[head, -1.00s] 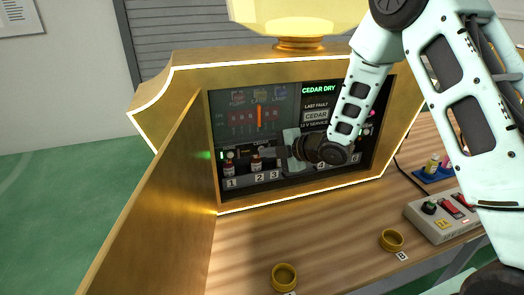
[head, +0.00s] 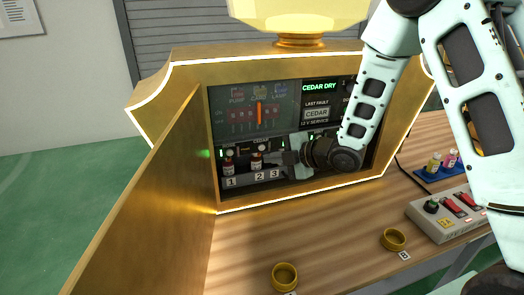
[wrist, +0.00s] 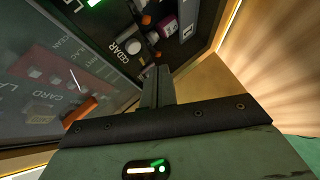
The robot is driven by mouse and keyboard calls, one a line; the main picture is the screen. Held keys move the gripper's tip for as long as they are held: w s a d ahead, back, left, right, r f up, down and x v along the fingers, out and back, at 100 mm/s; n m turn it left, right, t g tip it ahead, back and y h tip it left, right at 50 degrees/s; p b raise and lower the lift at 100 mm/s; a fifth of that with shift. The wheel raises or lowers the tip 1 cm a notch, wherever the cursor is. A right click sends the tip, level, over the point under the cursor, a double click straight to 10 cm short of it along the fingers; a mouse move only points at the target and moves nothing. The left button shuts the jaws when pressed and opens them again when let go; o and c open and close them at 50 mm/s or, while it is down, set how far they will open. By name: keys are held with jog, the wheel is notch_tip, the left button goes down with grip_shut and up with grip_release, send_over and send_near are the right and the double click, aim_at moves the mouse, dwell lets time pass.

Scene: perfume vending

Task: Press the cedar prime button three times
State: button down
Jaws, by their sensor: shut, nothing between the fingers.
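The gold vending cabinet (head: 185,80) stands open, with its dark inside panel facing me. In the wrist view a round white button (wrist: 133,47) sits beside the CEDAR label (wrist: 126,30); in the head view that spot is small and hard to make out. My gripper (wrist: 158,70) is shut and empty, its fingertips close to the panel, beside the white button. I cannot see contact. In the head view my gripper (head: 282,153) is in front of the panel's lower row and hides its middle.
Small bottles (head: 257,161) stand on a shelf with numbered tags. The open gold door (head: 150,200) is left of my gripper.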

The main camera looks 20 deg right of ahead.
jog(key=s, duration=0.2)
jog(key=shift+s+b, duration=0.35)
dwell(2.4)
